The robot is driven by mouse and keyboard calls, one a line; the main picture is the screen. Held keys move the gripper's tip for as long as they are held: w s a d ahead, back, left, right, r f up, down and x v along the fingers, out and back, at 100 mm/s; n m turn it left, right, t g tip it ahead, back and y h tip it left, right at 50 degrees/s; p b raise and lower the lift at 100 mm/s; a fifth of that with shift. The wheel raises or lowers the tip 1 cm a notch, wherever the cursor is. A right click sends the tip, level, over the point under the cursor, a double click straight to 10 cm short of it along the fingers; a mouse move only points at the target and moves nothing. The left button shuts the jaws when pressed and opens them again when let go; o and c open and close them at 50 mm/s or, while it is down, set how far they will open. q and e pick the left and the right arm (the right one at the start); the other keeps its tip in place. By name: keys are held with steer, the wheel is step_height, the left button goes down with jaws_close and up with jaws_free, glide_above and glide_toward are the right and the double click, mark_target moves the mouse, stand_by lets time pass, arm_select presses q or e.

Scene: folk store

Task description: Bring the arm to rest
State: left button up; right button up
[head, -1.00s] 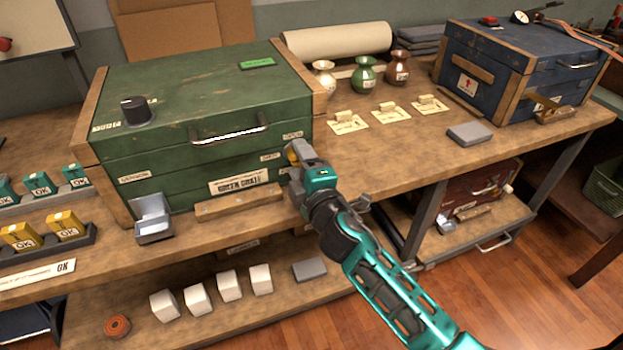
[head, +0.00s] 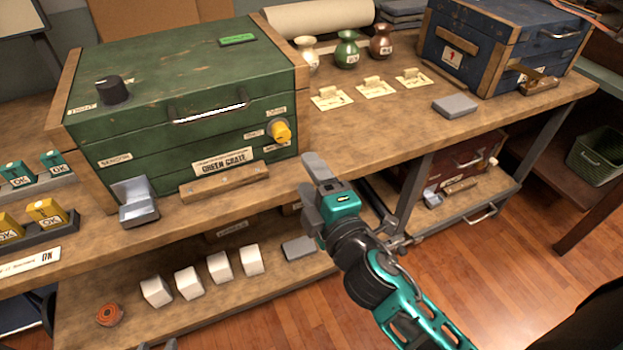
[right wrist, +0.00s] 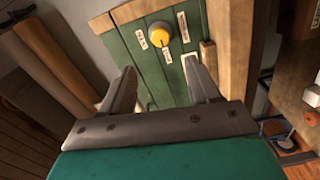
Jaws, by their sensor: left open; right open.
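My right gripper (head: 312,185) is open and empty in front of the bench edge, below and to the right of the green crate (head: 140,125). In the right wrist view, the two fingers of this gripper (right wrist: 162,88) stand apart with nothing between them. A yellow knob (head: 281,132) on the crate's front is clear of the fingers; it also shows beyond them in the right wrist view (right wrist: 159,36). Only the grey tips of my left gripper (head: 158,346) show at the bottom edge of the head view, apart from each other.
The wooden bench (head: 350,140) holds a blue crate (head: 500,45), several small vases and labelled cards, and a grey block (head: 455,106). White blocks (head: 219,267) stand on the lower shelf. The wooden floor (head: 490,270) at the right is open.

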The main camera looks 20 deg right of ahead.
stand_by(0.3)
steer(key=s+f+m+g+p, duration=0.1)
steer(key=s+f+m+g, duration=0.2)
steer(key=s+f+m, duration=0.2)
steer(key=s+d+f+m+g+y+p, duration=0.1)
steer(key=s+f+m+g, duration=0.3)
steer(key=f+m, duration=0.5)
step_height(320, 180, down, 3)
steer(key=s, duration=0.2)
steer(key=shift+s+d, duration=0.2)
steer(key=shift+s, duration=0.1)
steer(key=shift+r, duration=0.15)
stand_by(0.6)
